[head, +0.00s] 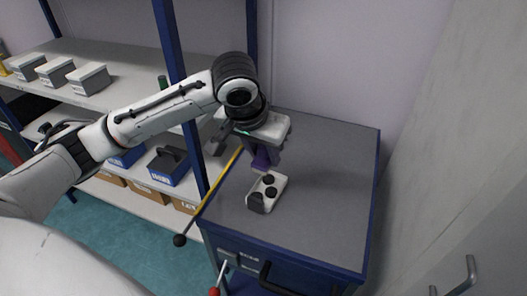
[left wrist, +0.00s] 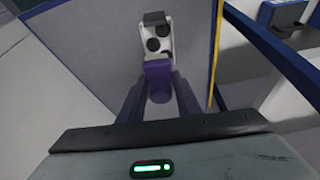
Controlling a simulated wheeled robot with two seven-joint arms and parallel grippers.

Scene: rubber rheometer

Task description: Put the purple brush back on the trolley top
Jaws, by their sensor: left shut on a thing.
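My left gripper (head: 264,152) is over the back left part of the grey trolley top (head: 325,180), pointing down. It is shut on the purple brush (head: 261,161), which is mostly hidden by the gripper in the head view. In the left wrist view the purple brush (left wrist: 158,82) sits between the two fingers, its near part hidden by the gripper body. I cannot tell whether the brush touches the trolley top. My right gripper is not in view.
A white device with dark round knobs (head: 267,191) lies on the trolley top just in front of the brush. The top's right half is clear. A shelf rack with a blue post (head: 181,95), boxes and blue bins (head: 168,166) stands at the left. A wall is behind.

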